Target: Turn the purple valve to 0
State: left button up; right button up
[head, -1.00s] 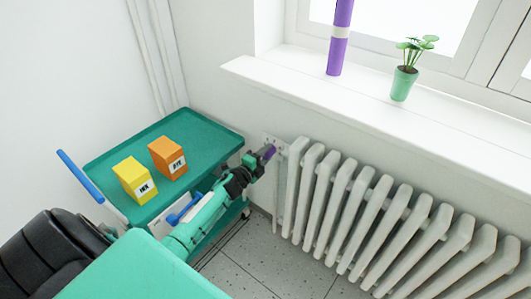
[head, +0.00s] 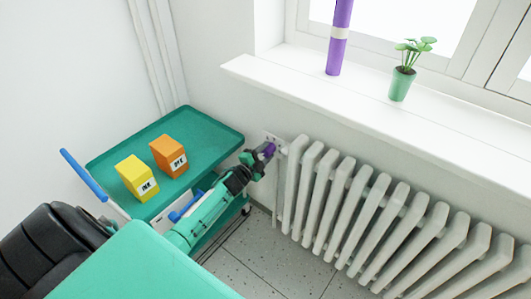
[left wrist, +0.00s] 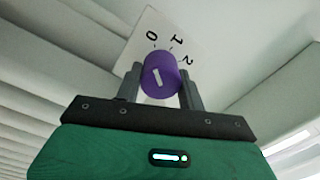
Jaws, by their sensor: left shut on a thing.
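The purple valve (head: 269,150) is a round knob at the left end of the white radiator (head: 345,205). In the left wrist view the knob (left wrist: 165,68) has a slanted white mark on its face. Behind it is a white plate (left wrist: 147,45) with the figures 0, 1 and 2. The mark leans up towards the 0 and 1 side, but its exact reading is hard to tell. My left gripper (left wrist: 160,80) is shut on the knob, one finger on each side. It also shows in the head view (head: 262,156). My right gripper is not in view.
A green cart (head: 208,135) with a yellow INK box (head: 136,178) and an orange DYE box (head: 170,157) stands beside my left arm. A purple tube (head: 338,50) and a potted plant (head: 401,84) stand on the windowsill (head: 370,100) above the radiator.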

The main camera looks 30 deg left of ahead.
pick_arm(q)
jog(key=o, duration=1)
jog(key=shift+s, duration=0.1)
jog(key=s, duration=0.9)
jog(key=s+a, duration=0.1)
jog(key=s, duration=0.3)
jog(key=shift+s+f, duration=0.15)
jog(key=shift+s, duration=0.15)
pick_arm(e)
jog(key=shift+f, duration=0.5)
